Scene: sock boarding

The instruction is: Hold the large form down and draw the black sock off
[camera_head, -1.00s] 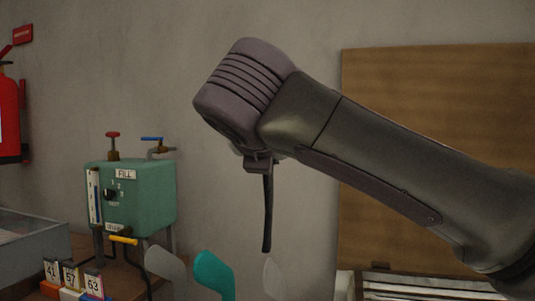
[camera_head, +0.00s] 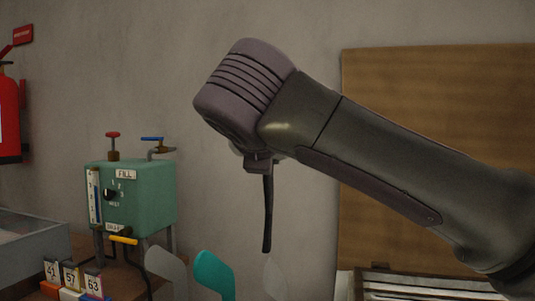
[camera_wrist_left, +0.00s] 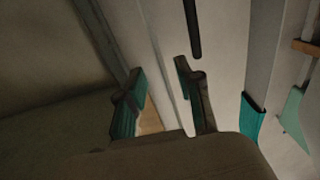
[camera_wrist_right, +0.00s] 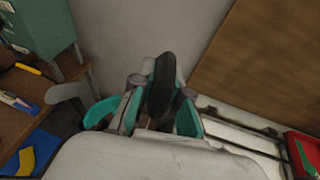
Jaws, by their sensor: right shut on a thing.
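The black sock (camera_head: 267,215) hangs straight down from my right gripper (camera_head: 259,163) in the head view, its lower end above a pale form (camera_head: 275,278). In the right wrist view my right gripper (camera_wrist_right: 162,95) is shut on the sock (camera_wrist_right: 164,72) between its teal pads. The sock's dark lower end (camera_wrist_left: 192,30) shows at the top of the left wrist view. There my left gripper (camera_wrist_left: 160,95) is open, its teal-padded fingers apart. My left gripper is outside the head view. I cannot tell which form is the large one.
A grey form (camera_head: 167,268) and a teal form (camera_head: 213,274) stand left of the pale one. A green tank (camera_head: 140,200) with valves, numbered blocks (camera_head: 72,278) and a grey bin (camera_head: 35,240) are at left. A brown board (camera_head: 430,120) is behind my right arm.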

